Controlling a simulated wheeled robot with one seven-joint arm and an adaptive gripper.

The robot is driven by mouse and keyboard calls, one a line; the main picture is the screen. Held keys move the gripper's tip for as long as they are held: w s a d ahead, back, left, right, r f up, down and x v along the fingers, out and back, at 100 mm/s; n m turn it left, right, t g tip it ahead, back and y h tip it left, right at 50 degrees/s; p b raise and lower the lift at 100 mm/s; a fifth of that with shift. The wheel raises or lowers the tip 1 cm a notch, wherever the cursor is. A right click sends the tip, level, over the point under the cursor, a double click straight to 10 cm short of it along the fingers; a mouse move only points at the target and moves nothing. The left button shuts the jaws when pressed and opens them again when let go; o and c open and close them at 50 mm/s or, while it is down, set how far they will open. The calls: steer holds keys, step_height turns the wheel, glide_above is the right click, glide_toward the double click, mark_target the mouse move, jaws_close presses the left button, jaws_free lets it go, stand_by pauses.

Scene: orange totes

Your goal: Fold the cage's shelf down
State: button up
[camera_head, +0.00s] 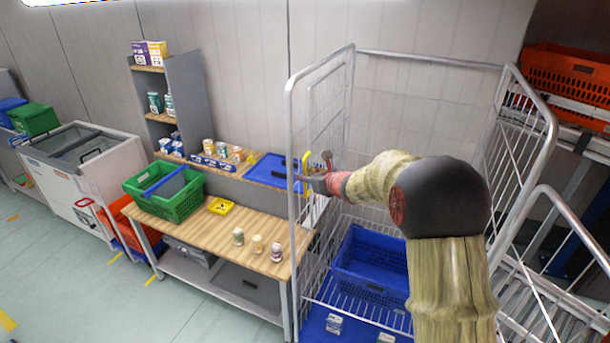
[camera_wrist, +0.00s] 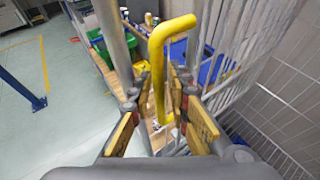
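The wire roll cage (camera_head: 355,55) stands at the right in the head view, with a tall mesh side on its left. A yellow handle bar (camera_wrist: 158,70) rises between my fingers in the wrist view; a bit of yellow also shows at the cage's left side (camera_head: 305,163). My gripper (camera_head: 316,178) is at that left side, fingers (camera_wrist: 160,92) open on either side of the yellow bar, with gaps visible. I cannot clearly tell the folded shelf from the mesh panels; my arm hides part of the cage.
A blue crate (camera_head: 345,268) and small boxes (camera_head: 334,323) sit low in the cage. Left of it is a wooden bench (camera_head: 210,222) with a green crate (camera_head: 185,205) and jars. Another cage panel (camera_head: 555,200) and racking with an orange tote (camera_head: 570,72) stand right. Floor is clear at left.

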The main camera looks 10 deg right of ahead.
steer(key=shift+c, duration=0.4)
steer(key=c, duration=0.4)
